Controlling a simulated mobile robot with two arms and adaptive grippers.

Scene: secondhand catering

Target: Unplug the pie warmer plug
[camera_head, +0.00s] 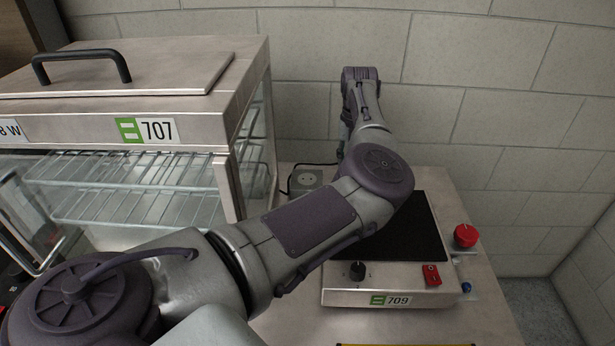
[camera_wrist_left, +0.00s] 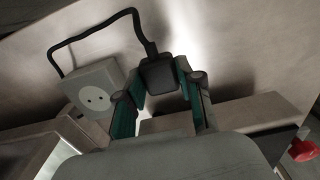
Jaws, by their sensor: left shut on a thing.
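The pie warmer (camera_head: 175,130) is a steel and glass cabinet marked 707 at the left of the head view. A grey socket box (camera_head: 305,178) stands beside it near the wall. In the left wrist view the socket box (camera_wrist_left: 97,92) shows an empty round outlet with two holes. The black plug (camera_wrist_left: 158,74) sits between the teal fingers of my left gripper (camera_wrist_left: 160,80), apart from and right of the socket box. A black cable (camera_wrist_left: 90,37) runs from the plug, arching left to behind the box. In the head view my left arm mostly hides the gripper. My right gripper is not seen.
A steel hotplate (camera_head: 340,298) marked 709, with a black top, lies under my left arm. A red knob (camera_head: 466,235) and a red switch (camera_head: 431,275) are at its right side. The block wall (camera_head: 480,90) is close behind.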

